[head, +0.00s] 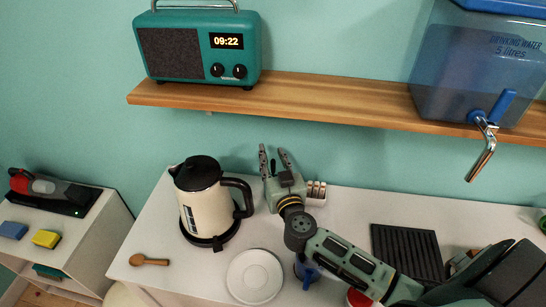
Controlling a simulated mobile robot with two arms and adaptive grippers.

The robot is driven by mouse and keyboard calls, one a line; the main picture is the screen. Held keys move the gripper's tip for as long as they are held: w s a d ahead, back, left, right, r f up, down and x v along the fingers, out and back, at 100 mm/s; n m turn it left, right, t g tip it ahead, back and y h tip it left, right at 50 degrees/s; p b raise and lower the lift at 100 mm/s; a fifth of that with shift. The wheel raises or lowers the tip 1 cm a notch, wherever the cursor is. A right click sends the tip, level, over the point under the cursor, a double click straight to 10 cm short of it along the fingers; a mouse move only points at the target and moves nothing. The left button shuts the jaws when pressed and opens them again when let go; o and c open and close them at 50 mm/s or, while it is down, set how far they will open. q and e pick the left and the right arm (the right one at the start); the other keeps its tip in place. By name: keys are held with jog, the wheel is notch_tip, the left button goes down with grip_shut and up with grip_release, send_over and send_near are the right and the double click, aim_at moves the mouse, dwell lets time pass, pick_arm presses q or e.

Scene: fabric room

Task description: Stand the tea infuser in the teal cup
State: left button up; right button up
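My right gripper (272,150) is over the back of the white counter, right of the kettle. Its two fingers point towards the wall with a gap between them, and I see nothing held. No tea infuser can be made out. No cup that is clearly teal shows either. A blue cup (307,272) stands on the counter, partly hidden under my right arm. A small green thing (543,222) is cut off at the right edge, and I cannot tell what it is. My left gripper is not in view.
A cream kettle (197,209) stands left of my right gripper. A white saucer (254,277) and a wooden spoon (149,260) lie in front. A dark ribbed tray (407,252) is to the right. A wooden shelf (330,101) with a radio (200,45) and water dispenser (477,70) overhangs.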

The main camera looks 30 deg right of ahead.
notch_tip(320, 180, up, 10)
dwell(0.5)
dwell(0.8)
